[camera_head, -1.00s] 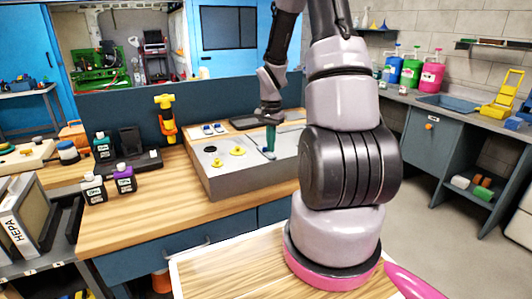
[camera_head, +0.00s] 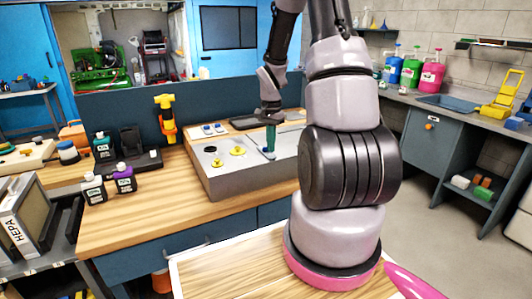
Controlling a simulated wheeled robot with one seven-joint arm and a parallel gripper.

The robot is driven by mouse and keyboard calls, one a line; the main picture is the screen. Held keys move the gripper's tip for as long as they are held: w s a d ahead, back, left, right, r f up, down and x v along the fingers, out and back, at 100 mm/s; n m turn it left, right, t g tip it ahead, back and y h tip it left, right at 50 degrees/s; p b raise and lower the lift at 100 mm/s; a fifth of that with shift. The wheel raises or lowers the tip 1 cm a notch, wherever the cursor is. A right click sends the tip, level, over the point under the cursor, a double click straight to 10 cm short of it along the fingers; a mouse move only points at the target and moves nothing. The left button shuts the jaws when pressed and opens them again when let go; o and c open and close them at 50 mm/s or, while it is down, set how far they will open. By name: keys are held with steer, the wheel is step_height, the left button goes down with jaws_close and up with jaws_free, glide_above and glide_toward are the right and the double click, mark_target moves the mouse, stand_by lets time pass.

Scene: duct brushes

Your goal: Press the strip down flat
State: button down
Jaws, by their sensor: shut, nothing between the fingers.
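My gripper (camera_head: 270,140) is teal-green, points straight down and is shut. Its tip is at the top face of the grey metal box (camera_head: 240,185) on the wooden bench. A small bluish-grey piece (camera_head: 267,154), perhaps the strip, shows at the fingertips; it is too small to tell whether it lies flat or whether the tip touches it. Two yellow knob-like pieces, one of them a larger yellow piece (camera_head: 237,151), sit on the box top to the left of my gripper. A dark round hole (camera_head: 210,149) is in the box top.
Behind the box lie a small tray with blue-and-white pieces (camera_head: 214,129) and a dark flat tray (camera_head: 245,123). A yellow-orange tool (camera_head: 166,118) stands upright at left. Bottles, including a purple-capped bottle (camera_head: 124,178), stand left on the bench. The front bench top is clear.

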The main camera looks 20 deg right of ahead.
steer(key=shift+f, duration=0.85)
steer(key=shift+r, duration=0.1)
stand_by(0.4)
steer(key=shift+r, duration=2.45)
